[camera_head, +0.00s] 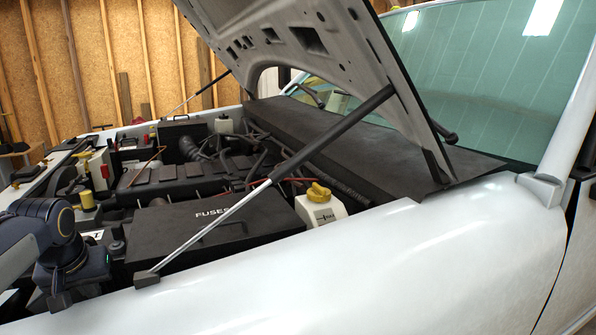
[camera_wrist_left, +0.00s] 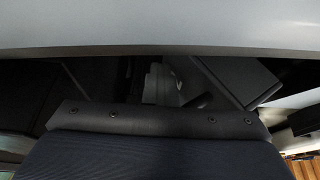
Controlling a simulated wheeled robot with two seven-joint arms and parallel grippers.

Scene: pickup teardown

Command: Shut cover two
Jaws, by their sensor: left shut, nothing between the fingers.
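A black box cover marked FUSES (camera_head: 215,218) lies flat and shut in the near part of the engine bay. A smaller black box (camera_head: 183,133) stands at the back left; whether its lid is open is hard to tell. No cover carries a readable "two", so I cannot tell which it is. My left gripper (camera_head: 62,298) is at the lower left, over the near front corner of the bay, left of the FUSES cover and apart from it. It is shut and empty. In the left wrist view its dark bolted body fills the bottom; fingertips are not clear. My right gripper is not in view.
The raised hood (camera_head: 345,75) hangs over the bay, held by a strut (camera_head: 260,190) crossing above the FUSES cover. A white reservoir with a yellow cap (camera_head: 320,203) stands right of it. The white fender (camera_head: 350,270) bounds the near side.

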